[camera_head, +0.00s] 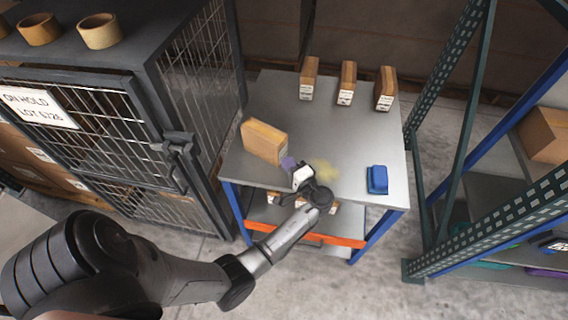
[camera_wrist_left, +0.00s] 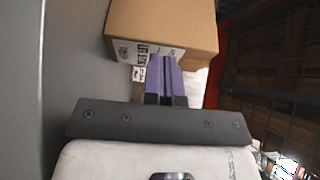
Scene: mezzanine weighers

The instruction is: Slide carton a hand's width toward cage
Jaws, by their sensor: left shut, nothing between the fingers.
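The carton (camera_head: 264,140), a brown box, stands upright on the left side of the grey table (camera_head: 340,140). My left gripper (camera_head: 288,163) is shut and empty, its purple fingertips at the carton's near right lower corner. In the left wrist view the closed purple fingers (camera_wrist_left: 164,75) point at the labelled face of the carton (camera_wrist_left: 165,25); they look very close to it, but I cannot tell if they touch. The wire cage (camera_head: 130,115) stands to the left of the table, with a gap between carton and cage. My right gripper is not in view.
Several small cartons (camera_head: 347,82) stand along the table's back edge. A blue object (camera_head: 377,180) lies at the right front. A yellowish patch (camera_head: 325,170) marks the tabletop. The cage carries tape rolls (camera_head: 98,31) on top. A shelf rack (camera_head: 480,170) stands right. The table's middle is clear.

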